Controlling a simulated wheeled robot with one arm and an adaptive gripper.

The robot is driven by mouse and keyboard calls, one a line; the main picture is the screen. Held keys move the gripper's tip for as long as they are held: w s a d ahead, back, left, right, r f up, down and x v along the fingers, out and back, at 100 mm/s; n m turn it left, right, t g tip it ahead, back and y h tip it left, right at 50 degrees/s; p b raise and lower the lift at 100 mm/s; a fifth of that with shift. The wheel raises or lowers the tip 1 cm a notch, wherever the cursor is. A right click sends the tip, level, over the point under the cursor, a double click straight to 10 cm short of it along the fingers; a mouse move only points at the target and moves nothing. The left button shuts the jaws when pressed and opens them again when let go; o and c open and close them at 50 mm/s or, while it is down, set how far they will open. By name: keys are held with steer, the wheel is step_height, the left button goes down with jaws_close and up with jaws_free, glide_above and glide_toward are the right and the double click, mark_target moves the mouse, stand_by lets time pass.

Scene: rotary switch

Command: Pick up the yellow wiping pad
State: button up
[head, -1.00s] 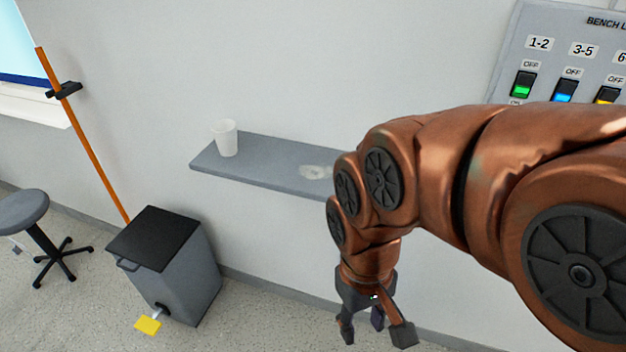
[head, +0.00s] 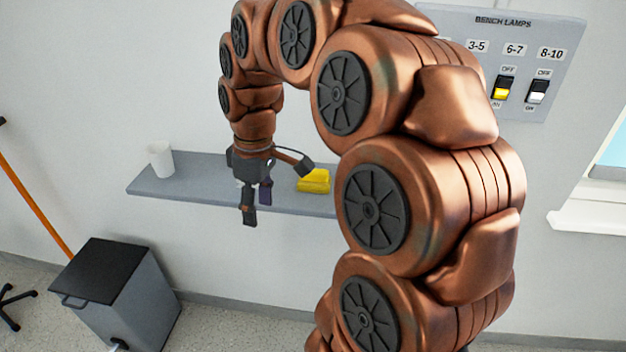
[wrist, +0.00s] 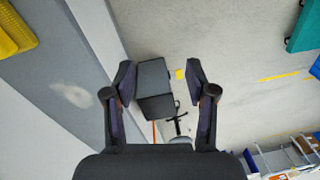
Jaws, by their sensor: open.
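The yellow wiping pad (head: 314,181) lies on the grey wall shelf (head: 150,187), just right of my gripper in the head view. It also shows, cut off, in the upper left corner of the wrist view (wrist: 16,30). My gripper (head: 274,192) hangs in front of the shelf with its fingers pointing down. In the wrist view its two fingers (wrist: 160,82) are spread wide with nothing between them. The gripper is apart from the pad.
A white cup (head: 160,159) stands near the shelf's left end. A pale smudge (wrist: 72,94) marks the shelf. A grey bin (head: 125,300) stands on the floor below left. A lamp switch panel (head: 520,60) is on the wall at upper right.

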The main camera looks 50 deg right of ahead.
steer(key=w+d+r+n, duration=0.1)
steer(key=w+d, duration=0.4)
steer(key=d, duration=0.7)
steer(key=n+t, duration=0.1)
glide_above(315, 170)
steer(key=shift+s+d+r+p, duration=0.1)
steer(key=shift+s+d+p, duration=0.1)
steer(key=shift+s+p, duration=0.15)
steer(key=shift+w+a+f+p, duration=0.15)
steer(key=shift+f+p, duration=0.55)
steer(key=shift+f, duration=1)
steer(key=shift+w+a+f+p, duration=0.15)
steer(key=shift+f+p, duration=0.55)
steer(key=shift+f, duration=1.45)
jaws_close()
